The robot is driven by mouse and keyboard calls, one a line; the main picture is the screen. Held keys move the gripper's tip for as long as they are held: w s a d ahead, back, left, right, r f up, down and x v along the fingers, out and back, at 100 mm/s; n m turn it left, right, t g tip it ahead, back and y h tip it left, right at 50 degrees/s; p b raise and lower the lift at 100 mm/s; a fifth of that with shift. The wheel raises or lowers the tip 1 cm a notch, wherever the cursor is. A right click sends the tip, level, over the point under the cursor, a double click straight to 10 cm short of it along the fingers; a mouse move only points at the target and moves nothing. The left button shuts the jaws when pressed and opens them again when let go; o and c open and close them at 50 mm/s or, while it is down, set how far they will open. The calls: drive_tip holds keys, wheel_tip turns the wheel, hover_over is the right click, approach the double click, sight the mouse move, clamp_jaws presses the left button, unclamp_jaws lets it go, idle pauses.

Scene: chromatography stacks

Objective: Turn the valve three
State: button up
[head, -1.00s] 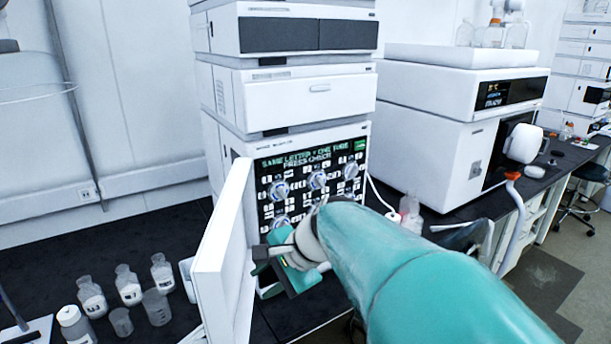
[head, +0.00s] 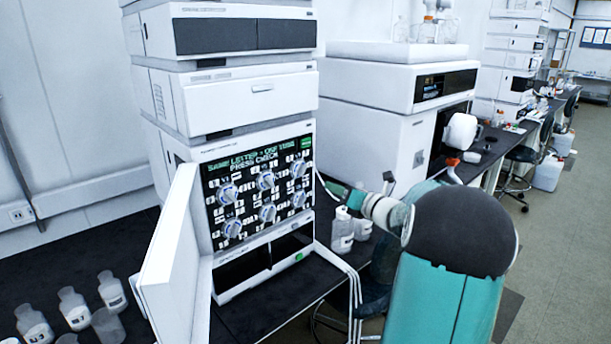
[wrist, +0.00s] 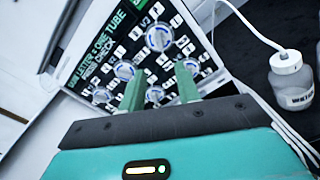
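The valve panel on the instrument's dark front shows several round white-and-blue knobs in two rows under green text reading "SAME LETTER = ONE TUBE, PRESS CHECK". Valve three (head: 298,169) is the upper right knob. In the wrist view the panel is tilted, and valve three (wrist: 158,38), with a V3 label beside it, lies beyond the fingertips. My gripper (wrist: 160,84) is open and empty, its two green fingers apart, covering part of the lower knobs from view. In the head view my arm is right of the panel, clear of the knobs; the fingers cannot be made out.
An open white door (head: 172,250) stands at the panel's left. Small bottles (head: 343,228) stand on the bench right of the instrument; one capped bottle (wrist: 291,82) has a white tube. More glassware (head: 74,308) is at lower left. A green button (head: 298,257) is below the panel.

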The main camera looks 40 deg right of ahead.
sight(303, 172)
drive_tip(key=w, duration=1.3)
drive_tip(key=shift+a, duration=0.2)
drive_tip(key=shift+c, duration=0.4)
clamp_jaws()
